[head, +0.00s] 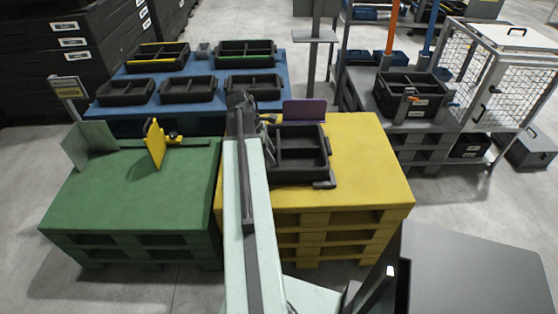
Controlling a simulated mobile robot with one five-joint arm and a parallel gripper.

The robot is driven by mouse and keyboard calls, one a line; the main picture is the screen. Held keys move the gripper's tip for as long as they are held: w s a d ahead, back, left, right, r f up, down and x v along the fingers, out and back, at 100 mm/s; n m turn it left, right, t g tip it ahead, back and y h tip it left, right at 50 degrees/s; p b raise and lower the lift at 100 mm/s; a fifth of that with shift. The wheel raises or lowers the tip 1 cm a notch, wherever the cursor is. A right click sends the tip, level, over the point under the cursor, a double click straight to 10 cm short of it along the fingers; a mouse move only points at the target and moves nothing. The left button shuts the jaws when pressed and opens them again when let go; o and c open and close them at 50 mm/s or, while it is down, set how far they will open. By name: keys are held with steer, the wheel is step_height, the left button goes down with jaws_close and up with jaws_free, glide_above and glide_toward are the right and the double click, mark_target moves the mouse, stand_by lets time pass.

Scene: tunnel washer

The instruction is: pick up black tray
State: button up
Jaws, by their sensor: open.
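A black tray (303,150) with several compartments sits on the yellow pallet stack (370,165), just right of my arm. My gripper (264,124) is at the far end of my arm, by the tray's far left corner. The gripper is open, and its fingers are small and partly hidden by the arm. I cannot tell whether it touches the tray. The arm also hides part of the tray's left side. More black trays, such as the near-middle one (188,90), stand on a blue pallet (108,100) farther back.
A purple panel (304,110) stands behind the tray. A green pallet stack (130,195) at left carries a yellow bracket (155,143) and a grey-green panel (90,143). At right are a black crate (410,92) and a wire cage (505,75). The yellow top's right side is clear.

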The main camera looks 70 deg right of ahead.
mark_target(280, 169)
steer(key=shift+b+x, duration=1.25)
steer(key=b+x, duration=0.5)
steer(key=shift+w+d+f, duration=0.1)
steer(key=shift+f, duration=0.2)
steer(key=shift+r, duration=0.2)
jaws_close()
